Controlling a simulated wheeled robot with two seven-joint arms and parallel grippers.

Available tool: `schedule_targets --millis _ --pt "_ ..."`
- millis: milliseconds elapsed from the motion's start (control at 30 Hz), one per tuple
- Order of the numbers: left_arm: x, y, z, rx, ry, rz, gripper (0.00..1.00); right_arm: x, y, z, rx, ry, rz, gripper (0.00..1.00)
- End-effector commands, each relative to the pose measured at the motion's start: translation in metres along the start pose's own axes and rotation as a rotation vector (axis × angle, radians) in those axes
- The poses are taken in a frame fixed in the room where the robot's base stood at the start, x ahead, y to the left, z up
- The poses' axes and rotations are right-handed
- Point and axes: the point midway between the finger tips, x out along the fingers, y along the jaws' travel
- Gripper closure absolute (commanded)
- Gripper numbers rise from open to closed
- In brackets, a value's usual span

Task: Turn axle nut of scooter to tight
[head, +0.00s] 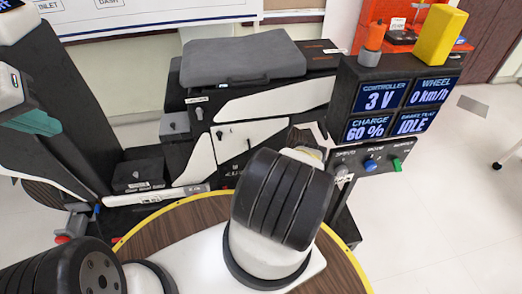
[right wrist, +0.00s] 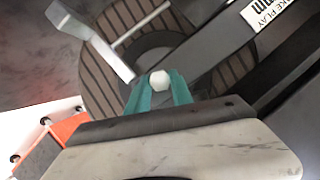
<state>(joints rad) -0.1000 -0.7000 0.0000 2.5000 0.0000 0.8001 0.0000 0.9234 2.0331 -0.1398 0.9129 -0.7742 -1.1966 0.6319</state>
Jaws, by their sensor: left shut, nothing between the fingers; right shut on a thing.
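In the right wrist view, the teal fingers of my right gripper (right wrist: 158,92) are shut on a pale hexagonal axle nut (right wrist: 159,80). Behind the nut is a dark round part inside a brown striped ring (right wrist: 108,88). I cannot tell from the picture how tight the nut is. In the head view, the black and white scooter (head: 252,105) with its grey seat stands behind my right arm, which hides the right gripper and nut. My left gripper (head: 38,122), with teal fingers, is shut and empty at the far left, away from the nut.
A display panel (head: 393,97) right of the scooter reads controller 3 V, wheel 0 km/h, charge 60 %, and IDLE. Knobs sit below it. A yellow block (head: 440,35) and an orange cylinder stand on top. Pale floor (head: 450,220) is open at right.

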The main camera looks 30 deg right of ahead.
Motion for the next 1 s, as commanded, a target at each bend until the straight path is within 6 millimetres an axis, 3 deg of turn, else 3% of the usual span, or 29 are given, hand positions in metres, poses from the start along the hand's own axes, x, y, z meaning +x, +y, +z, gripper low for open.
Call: schedule_targets --millis 433,467,567,1000 --pt "0.0000 0.0000 0.0000 0.000 0.000 0.000 1.00 -0.0001 0.0002 -0.0001 0.011 0.001 -0.003 1.00" --pt "0.0000 0.0000 0.0000 0.000 0.000 0.000 1.00 -0.0001 0.0002 -0.0001 0.011 0.001 -0.003 0.71" --pt "0.0000 0.0000 0.0000 0.000 0.000 0.000 1.00 -0.0001 0.0002 -0.0001 0.011 0.001 -0.003 0.52" --pt "0.0000 0.0000 0.0000 0.000 0.000 0.000 1.00 0.0001 -0.0003 -0.0004 -0.056 -0.001 0.026 0.51"
